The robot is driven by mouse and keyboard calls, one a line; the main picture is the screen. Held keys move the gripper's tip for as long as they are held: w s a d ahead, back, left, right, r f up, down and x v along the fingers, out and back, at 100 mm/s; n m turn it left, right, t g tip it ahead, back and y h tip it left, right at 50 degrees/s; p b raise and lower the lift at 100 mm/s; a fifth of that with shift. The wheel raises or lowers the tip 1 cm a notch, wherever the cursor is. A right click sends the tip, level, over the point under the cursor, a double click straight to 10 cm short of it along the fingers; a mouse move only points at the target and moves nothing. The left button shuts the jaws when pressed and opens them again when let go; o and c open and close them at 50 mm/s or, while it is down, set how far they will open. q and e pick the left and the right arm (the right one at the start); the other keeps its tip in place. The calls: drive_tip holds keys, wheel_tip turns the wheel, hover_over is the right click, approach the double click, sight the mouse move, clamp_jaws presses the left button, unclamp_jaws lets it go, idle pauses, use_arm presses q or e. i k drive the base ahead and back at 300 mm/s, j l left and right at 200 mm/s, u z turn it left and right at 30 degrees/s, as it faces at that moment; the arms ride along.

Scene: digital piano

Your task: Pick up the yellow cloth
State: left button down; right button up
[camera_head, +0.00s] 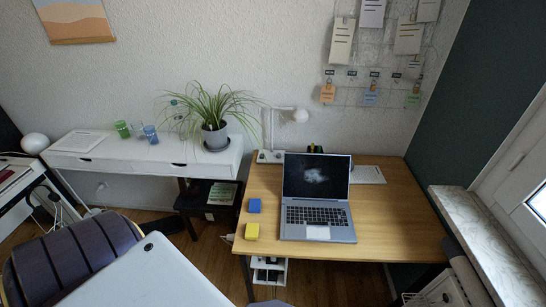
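A small yellow cloth (252,231), which looks like a folded square block, lies near the left front edge of the wooden desk (400,220). A similar blue piece (255,206) lies just behind it, with a small gap between them. The open laptop (317,195) stands to the right of both. The yellow cloth is unobstructed in the head view. Neither of my grippers shows in this view.
A white side table (130,168) with a potted plant (215,135) and glasses (150,133) stands at the back left. A lamp (300,116) stands behind the laptop. A dark striped seat (75,260) is at lower left. The desk's right side is mostly clear.

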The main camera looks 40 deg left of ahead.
sight(251, 230)
drive_tip(key=u, duration=1.5)
